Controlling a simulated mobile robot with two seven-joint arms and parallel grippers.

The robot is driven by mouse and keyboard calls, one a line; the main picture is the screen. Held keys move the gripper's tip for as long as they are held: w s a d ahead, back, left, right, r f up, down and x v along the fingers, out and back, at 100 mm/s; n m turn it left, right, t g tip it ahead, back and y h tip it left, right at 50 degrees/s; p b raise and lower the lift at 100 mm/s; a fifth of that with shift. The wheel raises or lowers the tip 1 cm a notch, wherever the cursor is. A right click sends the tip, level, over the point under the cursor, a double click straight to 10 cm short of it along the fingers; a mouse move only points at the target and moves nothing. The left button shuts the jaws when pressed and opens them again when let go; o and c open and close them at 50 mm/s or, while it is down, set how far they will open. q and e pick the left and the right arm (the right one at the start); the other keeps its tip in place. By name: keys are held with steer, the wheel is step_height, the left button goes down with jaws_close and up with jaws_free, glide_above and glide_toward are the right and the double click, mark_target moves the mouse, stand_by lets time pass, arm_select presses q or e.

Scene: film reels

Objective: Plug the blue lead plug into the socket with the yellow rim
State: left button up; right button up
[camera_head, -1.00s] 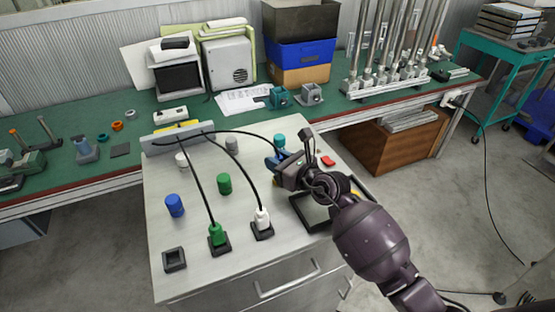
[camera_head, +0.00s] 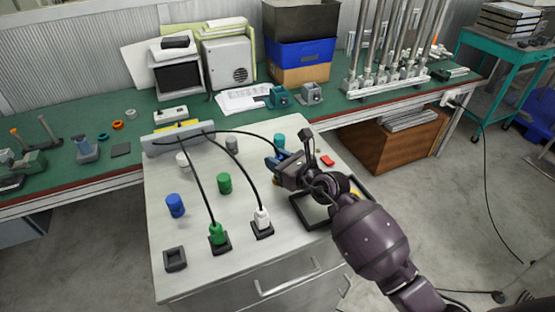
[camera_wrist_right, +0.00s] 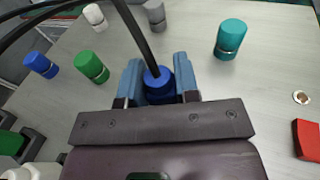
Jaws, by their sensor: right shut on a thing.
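My right gripper (camera_head: 278,158) is over the far right part of the grey cabinet top. In the right wrist view its blue fingers (camera_wrist_right: 158,80) are shut on the blue lead plug (camera_wrist_right: 158,84), with a black lead rising from it. In the head view the gripper mostly hides this plug. One empty dark square socket (camera_head: 174,258) is at the near left. A green plug (camera_head: 218,234) and a white plug (camera_head: 263,219) stand in two other sockets. A yellow patch (camera_head: 356,193) shows beside my right wrist; I cannot tell if it is a socket rim. My left gripper is out of view.
Blue (camera_head: 175,205), green (camera_head: 224,183), and teal (camera_head: 279,140) cylinders stand on the top, with a white one (camera_head: 183,159) and a grey one (camera_head: 232,144). A dark-rimmed tray (camera_head: 312,222) lies under my right arm. A red block (camera_head: 326,160) is at right. Leads arch from a grey bar (camera_head: 160,147).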

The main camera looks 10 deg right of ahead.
steer(key=shift+f, duration=0.45)
steer(key=o, duration=0.7)
steer(key=shift+p+v, duration=0.35)
steer(key=shift+v, duration=0.95)
steer(key=shift+p+v, duration=0.9)
steer(key=shift+v, duration=1.75)
steer(key=shift+p+v, duration=0.3)
steer(key=shift+v, duration=1.05)
steer(key=shift+s+d, duration=0.15)
steer(key=shift+s, duration=0.05)
